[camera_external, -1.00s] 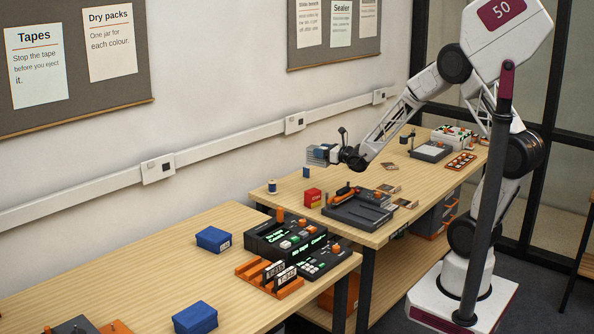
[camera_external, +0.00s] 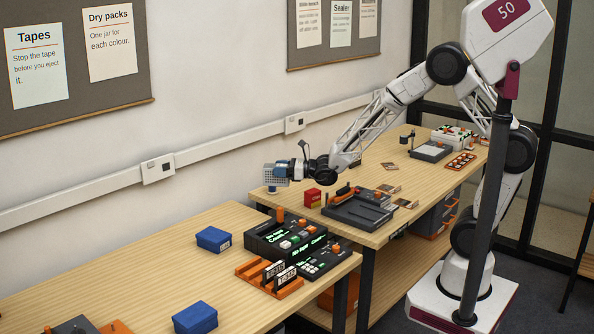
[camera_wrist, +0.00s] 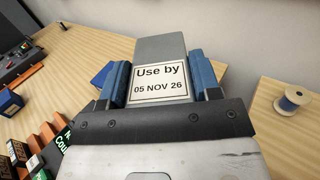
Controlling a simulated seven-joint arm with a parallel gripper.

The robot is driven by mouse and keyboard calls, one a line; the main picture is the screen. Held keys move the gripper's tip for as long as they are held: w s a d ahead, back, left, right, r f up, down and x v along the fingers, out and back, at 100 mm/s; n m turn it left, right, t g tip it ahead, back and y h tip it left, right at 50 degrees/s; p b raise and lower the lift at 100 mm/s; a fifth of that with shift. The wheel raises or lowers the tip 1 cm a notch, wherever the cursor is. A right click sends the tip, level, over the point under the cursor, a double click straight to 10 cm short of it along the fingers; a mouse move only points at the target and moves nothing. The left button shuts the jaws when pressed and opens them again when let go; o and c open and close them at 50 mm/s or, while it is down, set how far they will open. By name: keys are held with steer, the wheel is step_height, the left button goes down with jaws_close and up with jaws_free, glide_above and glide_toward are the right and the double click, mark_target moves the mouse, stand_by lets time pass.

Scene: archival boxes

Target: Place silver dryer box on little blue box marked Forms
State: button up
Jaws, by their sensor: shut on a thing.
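My gripper (camera_external: 281,174) is shut on the silver dryer box (camera_wrist: 160,49) and holds it in the air over the gap between the two benches. In the wrist view the box sits between my blue fingers (camera_wrist: 160,82), with a "Use by 05 NOV 26" label facing the camera. One small blue box (camera_external: 213,239) lies on the near bench by the wall. A second blue box (camera_external: 195,317) lies nearer the front. Their labels are too small to read in the external view, so I cannot tell which is marked Forms.
A dark console (camera_external: 286,236) with glowing text and an orange rack (camera_external: 272,279) stand at the near bench's right end. On the far bench are a thread spool (camera_wrist: 291,100), a red box (camera_external: 312,197) and a dark tray (camera_external: 357,213). Bench top around the blue boxes is clear.

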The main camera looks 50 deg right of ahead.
steer(key=s+a+n+g+y, duration=0.2)
steer(key=s+a, duration=0.2)
steer(key=a, duration=0.6)
steer(key=s+a+n+g+y, duration=0.25)
steer(key=s+a, duration=0.25)
steer(key=a, duration=0.5)
steer(key=s+a+n+g+y, duration=0.1)
steer(key=s+a+g, duration=0.25)
steer(key=a, duration=0.65)
steer(key=s+a+n+g+y, duration=0.2)
steer(key=s+a+n+g, duration=0.4)
steer(key=s+a, duration=1.4)
steer(key=shift+m+g, duration=0.35)
steer(key=shift+g, duration=0.05)
steer(key=f, duration=0.1)
steer(key=s+f, duration=0.1)
steer(key=f, duration=0.1)
steer(key=d+f, duration=0.1)
steer(key=f, duration=0.1)
steer(key=shift+s+f, duration=0.25)
steer(key=shift+s, duration=0.1)
steer(key=shift+a, duration=0.1)
steer(key=w+a+f, duration=0.1)
steer(key=w+a, duration=0.7)
steer(key=a, duration=0.5)
steer(key=shift+a+f, duration=0.2)
steer(key=shift+a, duration=0.15)
